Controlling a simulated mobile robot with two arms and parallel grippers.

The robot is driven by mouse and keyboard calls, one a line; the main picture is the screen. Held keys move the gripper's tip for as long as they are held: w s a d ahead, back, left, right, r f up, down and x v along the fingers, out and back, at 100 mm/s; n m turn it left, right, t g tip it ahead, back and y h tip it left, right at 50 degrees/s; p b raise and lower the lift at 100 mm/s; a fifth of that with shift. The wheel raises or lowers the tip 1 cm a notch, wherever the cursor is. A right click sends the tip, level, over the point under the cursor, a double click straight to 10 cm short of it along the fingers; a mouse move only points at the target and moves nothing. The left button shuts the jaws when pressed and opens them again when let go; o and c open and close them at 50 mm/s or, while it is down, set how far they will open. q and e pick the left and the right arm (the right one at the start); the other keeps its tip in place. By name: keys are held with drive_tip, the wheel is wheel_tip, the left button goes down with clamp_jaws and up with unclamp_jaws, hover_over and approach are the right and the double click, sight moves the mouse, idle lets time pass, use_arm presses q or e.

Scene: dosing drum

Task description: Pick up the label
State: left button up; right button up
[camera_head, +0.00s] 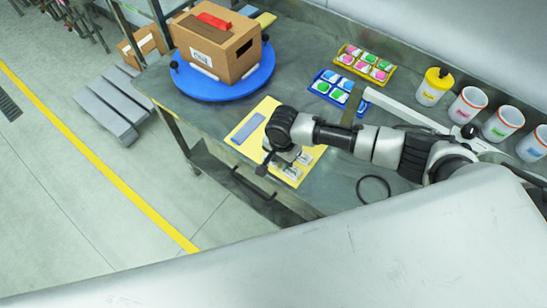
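Small whitish pieces (291,173), which look like labels, lie on the right part of a yellow mat (268,107) on the workbench. They are partly hidden by my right gripper (272,164), and their print is too small to read. The gripper points down over the mat's near edge, beside these pieces. I cannot tell whether its fingers are open, shut or touching anything. A cardboard box (232,62) with a white printed patch on its front stands on a blue turntable (222,89). My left gripper is not in view.
A blue-grey strip (248,128) lies on the mat's left part. Yellow (367,64) and blue (338,89) trays hold colored packets. White jars (468,105) and a yellow-lidded one (434,86) stand at right. A black ring (373,189) lies near the front edge.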

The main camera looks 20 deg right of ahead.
drive_tip(key=shift+c, duration=0.2)
clamp_jaws()
drive_tip(key=shift+r, duration=0.55)
wheel_tip(320, 180, up, 3)
drive_tip(key=shift+f+b, duration=0.15)
drive_tip(key=shift+b, duration=0.2)
drive_tip(key=s+a+r, duration=0.6)
drive_tip(key=s+r, duration=0.1)
drive_tip(key=s, duration=0.2)
wheel_tip(320, 180, up, 10)
drive_tip(key=p, duration=1.2)
drive_tip(key=shift+s+a, duration=0.15)
drive_tip(key=shift+s, duration=0.3)
